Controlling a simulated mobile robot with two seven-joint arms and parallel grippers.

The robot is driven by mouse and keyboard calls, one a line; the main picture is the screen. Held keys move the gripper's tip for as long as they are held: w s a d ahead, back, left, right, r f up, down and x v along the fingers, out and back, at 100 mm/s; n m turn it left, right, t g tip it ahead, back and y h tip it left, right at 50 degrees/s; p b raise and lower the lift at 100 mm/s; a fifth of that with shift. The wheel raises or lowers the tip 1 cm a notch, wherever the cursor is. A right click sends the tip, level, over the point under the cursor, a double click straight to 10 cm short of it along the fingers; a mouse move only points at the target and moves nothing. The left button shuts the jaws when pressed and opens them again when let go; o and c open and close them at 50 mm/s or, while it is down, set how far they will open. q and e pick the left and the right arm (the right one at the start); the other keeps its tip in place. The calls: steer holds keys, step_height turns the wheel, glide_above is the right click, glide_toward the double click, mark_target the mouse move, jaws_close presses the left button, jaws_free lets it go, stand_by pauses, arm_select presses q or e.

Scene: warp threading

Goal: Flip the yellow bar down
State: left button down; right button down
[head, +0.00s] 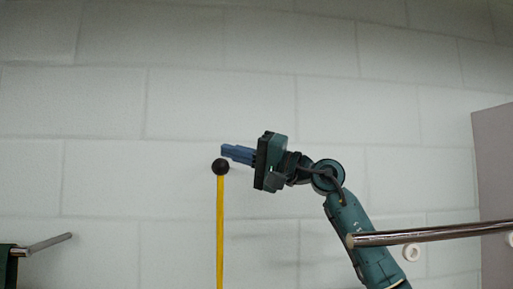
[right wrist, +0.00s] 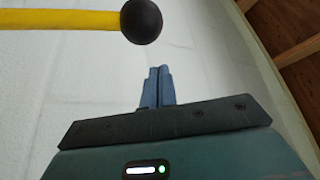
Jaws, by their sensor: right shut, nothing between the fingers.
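The yellow bar (head: 220,235) stands upright in the head view, with a black ball (head: 221,167) on its top end. Its lower end is cut off by the picture's bottom edge. My right gripper (head: 227,152) is shut and empty, its blue fingers pointing left at about the ball's height, just above it in the picture. In the right wrist view the yellow bar (right wrist: 60,19) and black ball (right wrist: 141,21) lie beyond the shut fingertips (right wrist: 159,72), with a gap in the picture. I cannot tell whether they touch in depth. My left gripper is not in view.
A metal rod (head: 420,235) crosses in front of my right arm at the lower right. Another short rod (head: 45,244) sticks out at the lower left. A grey panel (head: 494,190) stands at the right edge. A white block wall is behind.

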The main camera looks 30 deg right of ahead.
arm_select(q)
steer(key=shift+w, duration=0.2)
arm_select(e)
steer(key=shift+s+a+f, duration=0.35)
steer(key=shift+s+f, duration=0.2)
steer(key=shift+s, duration=0.1)
steer(key=shift+s+a+f, duration=0.3)
steer(key=shift+s+f, duration=0.2)
steer(key=shift+s, duration=0.1)
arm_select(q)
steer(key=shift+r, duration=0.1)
